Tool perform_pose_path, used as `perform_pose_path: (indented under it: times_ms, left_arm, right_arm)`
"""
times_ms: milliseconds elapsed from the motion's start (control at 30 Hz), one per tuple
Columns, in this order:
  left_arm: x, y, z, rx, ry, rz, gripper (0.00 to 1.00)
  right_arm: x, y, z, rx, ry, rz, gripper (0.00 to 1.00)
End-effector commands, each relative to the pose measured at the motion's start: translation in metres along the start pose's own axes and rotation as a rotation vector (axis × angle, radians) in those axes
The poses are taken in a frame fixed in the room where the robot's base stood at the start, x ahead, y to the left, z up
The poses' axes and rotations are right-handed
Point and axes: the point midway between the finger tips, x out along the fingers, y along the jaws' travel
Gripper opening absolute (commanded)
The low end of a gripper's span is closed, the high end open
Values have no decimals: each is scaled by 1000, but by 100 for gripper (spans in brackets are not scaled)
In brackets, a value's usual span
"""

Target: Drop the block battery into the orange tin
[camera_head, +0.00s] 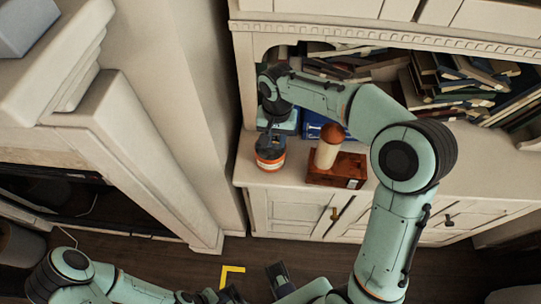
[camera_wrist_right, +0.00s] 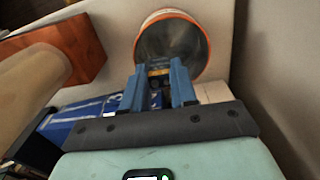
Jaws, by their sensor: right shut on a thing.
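The orange tin (camera_head: 269,164) stands on the cabinet top near its left end. In the right wrist view the tin (camera_wrist_right: 204,48) shows its orange rim and grey, open inside. My right gripper (camera_head: 272,126) reaches over the cabinet just behind the tin. In the wrist view its two blue fingers are shut on the small dark block battery (camera_wrist_right: 158,68), which overlaps the tin's near rim in the picture. The fingers hide part of the battery, and I cannot tell its height over the tin.
A cream cylinder (camera_head: 326,156) with a brown top stands on a reddish-brown box (camera_head: 347,168), right of the tin. A wall stands close on the left. The cabinet top is bare at right.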

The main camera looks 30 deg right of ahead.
Motion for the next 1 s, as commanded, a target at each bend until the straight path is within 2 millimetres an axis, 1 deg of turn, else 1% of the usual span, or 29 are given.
perform_pose_path:
  times_ms: [167, 200, 267, 533, 667, 767, 1000]
  left_arm:
    - [-1, 0, 0, 0, 1, 0, 43]
    - [-1, 0, 0, 1, 1, 0, 43]
    - [-1, 0, 0, 1, 1, 0, 43]
    - [-1, 0, 0, 0, 1, 0, 43]
    - [-2, 1, 0, 1, 1, 0, 43]
    - [-4, 2, -1, 1, 2, 1, 43]
    - [-14, 6, -2, 2, 6, 2, 43]
  right_arm:
    - [-1, 0, 0, 0, 1, -1, 0]
    - [-1, 0, 0, 0, 1, -1, 37]
    - [-1, 0, 0, 0, 1, 0, 56]
    - [-1, 0, 0, 0, 0, 0, 57]
    - [-8, 0, 0, 0, 2, -1, 57]
    - [-23, 0, -1, 1, 4, -2, 57]
    - [-78, -1, -1, -1, 4, -4, 57]
